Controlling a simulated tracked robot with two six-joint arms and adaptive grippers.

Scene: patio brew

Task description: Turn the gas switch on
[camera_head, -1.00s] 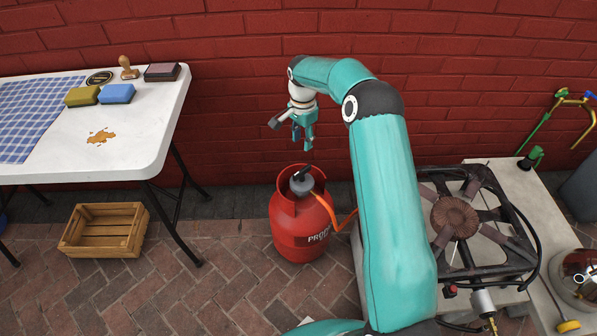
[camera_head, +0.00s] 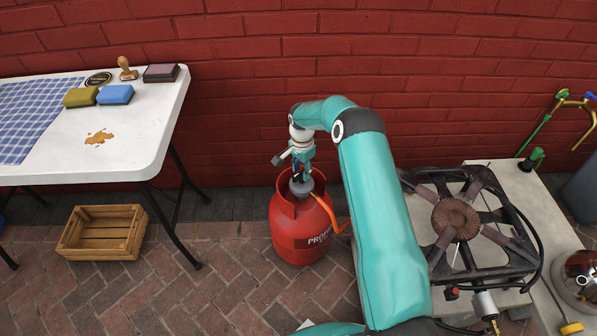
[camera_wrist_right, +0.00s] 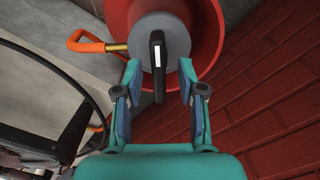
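The red propane bottle (camera_head: 301,228) stands on the brick floor near the wall, with a grey regulator (camera_head: 307,186) on top. In the right wrist view the gas switch (camera_wrist_right: 157,62) is a black lever with a white mark on the round grey regulator (camera_wrist_right: 178,32). My right gripper (camera_head: 301,176) is right above the regulator in the head view. In the right wrist view its fingers (camera_wrist_right: 160,78) are open, one on each side of the lever, with gaps visible on both sides. My left gripper is not in view.
An orange hose (camera_head: 328,212) leaves the regulator to the right. A black gas burner (camera_head: 468,222) stands on the right. A white table (camera_head: 140,125) with sponges and stamps is on the left, above a wooden crate (camera_head: 103,232).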

